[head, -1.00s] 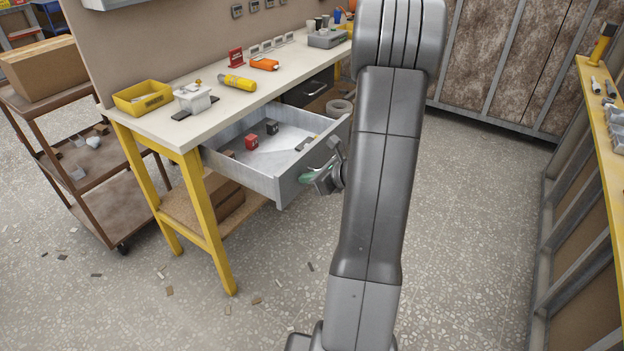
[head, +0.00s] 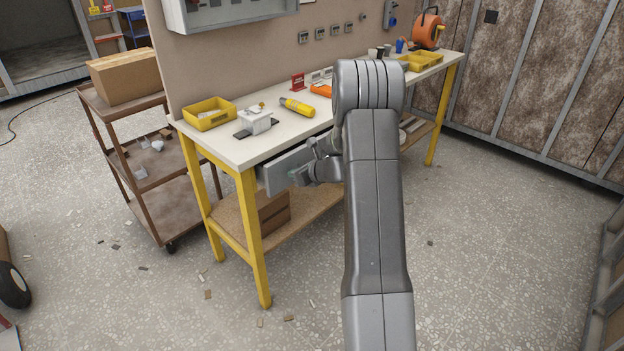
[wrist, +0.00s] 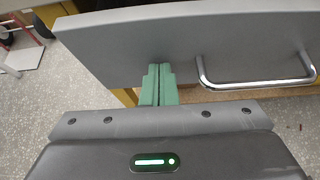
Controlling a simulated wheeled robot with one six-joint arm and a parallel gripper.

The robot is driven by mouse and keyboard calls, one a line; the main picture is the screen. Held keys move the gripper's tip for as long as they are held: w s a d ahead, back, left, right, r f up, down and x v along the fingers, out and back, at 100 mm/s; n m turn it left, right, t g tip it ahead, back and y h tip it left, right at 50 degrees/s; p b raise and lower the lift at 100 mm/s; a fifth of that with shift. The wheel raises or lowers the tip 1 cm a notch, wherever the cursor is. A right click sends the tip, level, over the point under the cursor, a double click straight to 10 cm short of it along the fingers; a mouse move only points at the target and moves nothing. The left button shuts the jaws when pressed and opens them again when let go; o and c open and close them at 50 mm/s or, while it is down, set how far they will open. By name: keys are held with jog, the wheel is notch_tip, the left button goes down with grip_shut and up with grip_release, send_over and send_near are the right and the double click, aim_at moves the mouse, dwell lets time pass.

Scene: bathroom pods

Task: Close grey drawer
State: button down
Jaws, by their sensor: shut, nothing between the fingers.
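The grey drawer (head: 287,172) is under the workbench top in the head view, with its front close to the bench edge. Its inside does not show now. In the wrist view the drawer's grey front (wrist: 130,45) fills the upper part, with a metal bar handle (wrist: 255,82) at the right. My gripper (head: 297,177) is at the drawer front in the head view. In the wrist view its green fingers (wrist: 158,75) are together, empty, with tips at the front panel, left of the handle. Whether they touch is hard to tell.
The workbench top (head: 245,148) carries a yellow bin (head: 209,113), a white box (head: 258,119) and a yellow tool (head: 297,107). A brown cart (head: 130,150) stands left of the bench. The floor in front is clear except for small scraps.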

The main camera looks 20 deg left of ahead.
aim_at(289, 165)
jog(key=a, duration=0.1)
jog(key=w+a, duration=0.1)
jog(key=a+p, duration=0.1)
jog(key=a, duration=0.1)
jog(key=shift+w+a, duration=0.1)
jog(key=shift+w, duration=0.15)
jog(key=shift+a+r, duration=0.1)
jog(key=shift+r, duration=0.2)
jog(key=shift+w, duration=0.1)
